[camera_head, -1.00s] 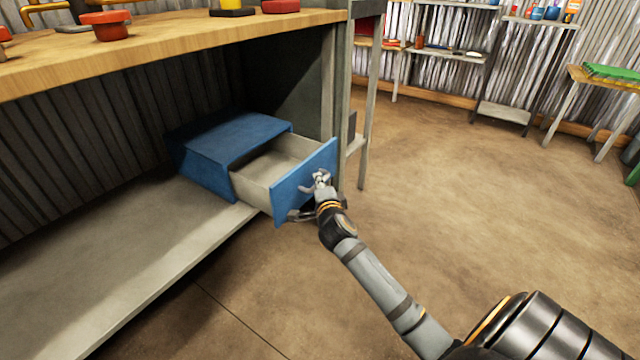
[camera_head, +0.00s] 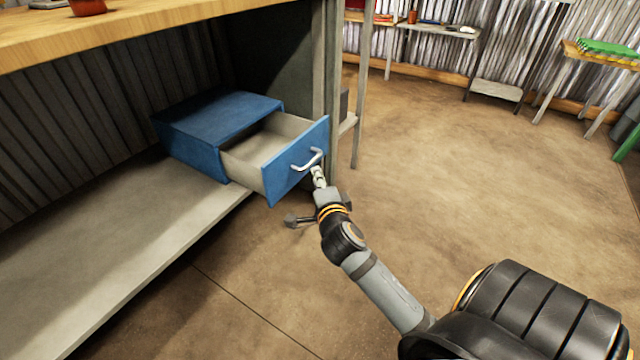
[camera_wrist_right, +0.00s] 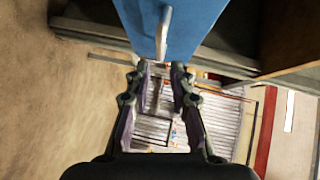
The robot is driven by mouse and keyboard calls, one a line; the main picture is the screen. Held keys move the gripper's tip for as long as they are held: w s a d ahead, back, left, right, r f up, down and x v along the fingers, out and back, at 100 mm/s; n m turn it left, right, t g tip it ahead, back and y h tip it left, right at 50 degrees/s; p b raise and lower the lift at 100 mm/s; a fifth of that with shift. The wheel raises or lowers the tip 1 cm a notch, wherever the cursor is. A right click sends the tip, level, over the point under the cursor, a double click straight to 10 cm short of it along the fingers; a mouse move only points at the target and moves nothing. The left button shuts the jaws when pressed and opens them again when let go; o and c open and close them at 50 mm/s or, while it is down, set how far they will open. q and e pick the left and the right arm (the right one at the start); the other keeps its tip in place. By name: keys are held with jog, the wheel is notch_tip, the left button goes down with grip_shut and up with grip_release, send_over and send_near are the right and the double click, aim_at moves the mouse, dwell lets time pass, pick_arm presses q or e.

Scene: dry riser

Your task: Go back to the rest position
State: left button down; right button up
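A blue drawer unit sits on the lower shelf under the workbench, with its drawer (camera_head: 283,178) pulled out and empty as far as I see. The drawer front has a pale metal handle (camera_head: 308,160). My right gripper (camera_head: 318,178) is just in front of and below the handle. In the right wrist view, the gripper (camera_wrist_right: 162,72) shows two fingers with a gap between them and nothing held. The handle (camera_wrist_right: 163,32) is beyond the fingertips there, on the blue front. My left gripper is not in view.
The wooden workbench top (camera_head: 150,28) overhangs the grey lower shelf (camera_head: 110,235). A grey bench upright (camera_head: 330,70) stands close behind the drawer's right side. The brown floor (camera_head: 450,160) to the right is clear. A table with a green item (camera_head: 610,46) stands farther back.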

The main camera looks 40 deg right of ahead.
jog(key=v, duration=0.2)
jog(key=shift+s+a, duration=0.1)
jog(key=shift+s, duration=0.15)
jog(key=shift+r, duration=0.1)
